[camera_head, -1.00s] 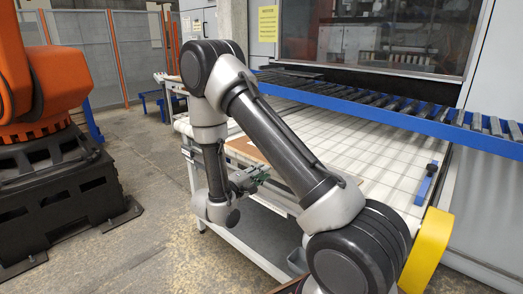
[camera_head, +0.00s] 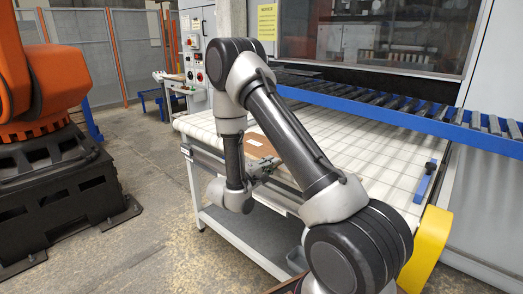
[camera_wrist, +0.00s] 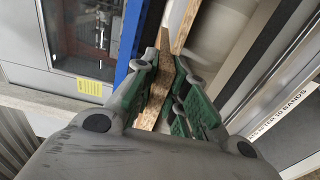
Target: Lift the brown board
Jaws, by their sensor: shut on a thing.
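The brown board (camera_head: 258,146) shows in the head view at the left part of the white worktable, partly hidden behind my arm. It has a small white patch on its top. My gripper (camera_head: 262,170) is at its near edge. In the wrist view my gripper (camera_wrist: 172,88) is shut on the board, with its green-padded fingers on either side of the speckled edge (camera_wrist: 154,112). Whether the board is clear of the table surface cannot be told.
The white worktable (camera_head: 385,172) has a wide bare area to the right. A blue-railed roller conveyor (camera_head: 400,112) runs behind it. A blue bar (camera_head: 426,182) stands at the right end near a yellow part (camera_head: 428,250). An orange robot (camera_head: 40,80) stands at far left.

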